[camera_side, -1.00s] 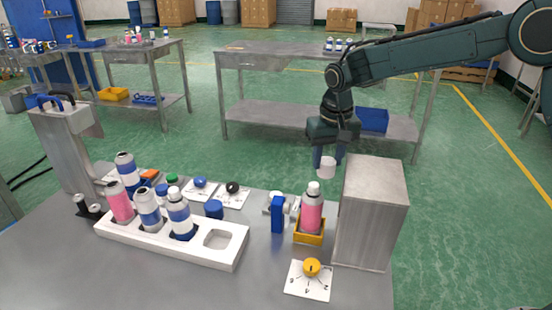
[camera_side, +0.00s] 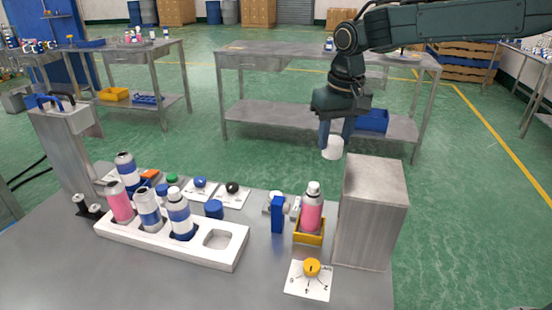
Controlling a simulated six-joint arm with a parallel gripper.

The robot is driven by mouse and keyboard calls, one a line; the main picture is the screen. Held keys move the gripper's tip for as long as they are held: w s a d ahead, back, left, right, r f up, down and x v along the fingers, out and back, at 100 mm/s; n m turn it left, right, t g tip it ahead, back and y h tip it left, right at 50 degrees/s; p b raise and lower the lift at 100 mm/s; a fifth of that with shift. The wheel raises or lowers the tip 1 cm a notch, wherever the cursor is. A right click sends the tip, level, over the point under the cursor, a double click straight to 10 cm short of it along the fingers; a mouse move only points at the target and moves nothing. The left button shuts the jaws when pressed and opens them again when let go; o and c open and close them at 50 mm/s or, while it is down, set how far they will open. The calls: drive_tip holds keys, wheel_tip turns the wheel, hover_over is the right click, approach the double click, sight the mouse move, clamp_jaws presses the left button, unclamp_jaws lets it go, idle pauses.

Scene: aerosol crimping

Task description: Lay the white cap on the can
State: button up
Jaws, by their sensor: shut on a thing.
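The white cap (camera_side: 332,148) is held between the fingers of my gripper (camera_side: 334,140), which is shut on it. The gripper points down, and the cap hangs in the air above and slightly right of the pink can. The can (camera_side: 311,212) is pink with a silver-white top and stands upright in a yellow holder (camera_side: 309,236). The cap and the can are clearly apart. The exact depth between cap and can is hard to tell.
A tall grey metal block (camera_side: 369,215) stands close right of the can. A blue block (camera_side: 278,214) is at its left. A white tray (camera_side: 215,253) with several cans is further left. A yellow dial (camera_side: 312,268) lies in front.

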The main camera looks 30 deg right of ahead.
drive_tip(key=r+m, duration=0.1)
hover_over(314, 184)
drive_tip(key=shift+w+d+r, duration=0.1)
drive_tip(key=shift+w+d, duration=0.05)
drive_tip(key=shift+d, duration=0.15)
drive_tip(key=shift+s+a, duration=0.35)
drive_tip(key=shift+a, duration=0.05)
drive_tip(key=shift+f, duration=2.35)
drive_tip(key=shift+f, duration=0.2)
idle(0.4)
drive_tip(key=o, duration=0.8)
